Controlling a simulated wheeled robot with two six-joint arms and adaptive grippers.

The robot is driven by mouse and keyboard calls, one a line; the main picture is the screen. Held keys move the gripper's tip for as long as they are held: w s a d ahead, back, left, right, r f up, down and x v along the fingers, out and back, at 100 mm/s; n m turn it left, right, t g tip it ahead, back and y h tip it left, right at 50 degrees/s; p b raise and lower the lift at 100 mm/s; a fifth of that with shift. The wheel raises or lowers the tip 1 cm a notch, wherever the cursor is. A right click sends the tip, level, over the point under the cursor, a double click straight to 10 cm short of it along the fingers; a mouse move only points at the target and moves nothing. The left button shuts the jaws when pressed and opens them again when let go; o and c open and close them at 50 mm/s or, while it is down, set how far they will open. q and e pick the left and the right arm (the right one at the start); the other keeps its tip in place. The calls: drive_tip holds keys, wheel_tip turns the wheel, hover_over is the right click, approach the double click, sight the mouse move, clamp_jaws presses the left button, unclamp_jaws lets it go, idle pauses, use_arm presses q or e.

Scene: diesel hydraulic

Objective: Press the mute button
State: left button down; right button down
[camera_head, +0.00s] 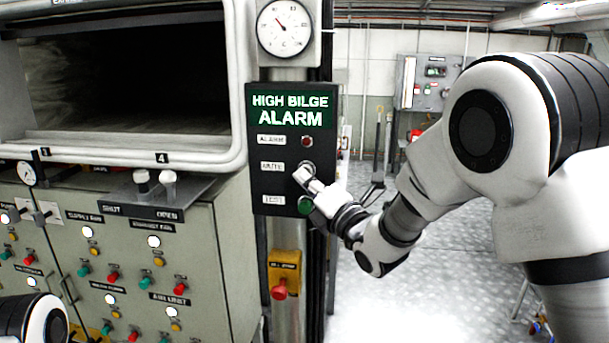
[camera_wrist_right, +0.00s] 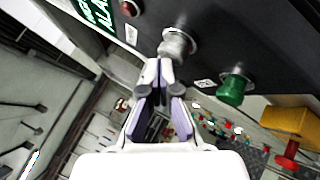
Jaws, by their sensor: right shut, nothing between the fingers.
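The black alarm panel (camera_head: 271,150) carries a green "HIGH BILGE ALARM" sign. The silver mute button (camera_head: 309,167) is in the panel's middle row, beside its MUTE label (camera_head: 272,166), and is partly covered by my right gripper in the head view. My right gripper (camera_head: 302,175) is shut and empty, with its tips right at this button. In the right wrist view the silver button (camera_wrist_right: 177,44) stands just beyond the shut fingertips (camera_wrist_right: 159,66); I cannot tell whether they touch it. My left gripper is not in view.
A red alarm lamp (camera_head: 307,141) is above the mute button and a green test button (camera_head: 305,205) below it. A yellow box with a red button (camera_head: 279,290) hangs lower. A grey control cabinet (camera_head: 205,270) stands to the left. Open floor (camera_head: 400,300) lies to the right.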

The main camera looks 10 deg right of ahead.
drive_tip(key=shift+w, duration=0.1)
idle(0.3)
drive_tip(key=shift+s+a+b, duration=0.35)
drive_tip(key=shift+s+b, duration=0.35)
drive_tip(key=shift+s, duration=0.15)
drive_tip(key=s, duration=0.1)
drive_tip(key=s+a+b, duration=0.1)
drive_tip(key=s, duration=0.1)
drive_tip(key=s+a+b, duration=0.1)
drive_tip(key=shift+s, duration=0.3)
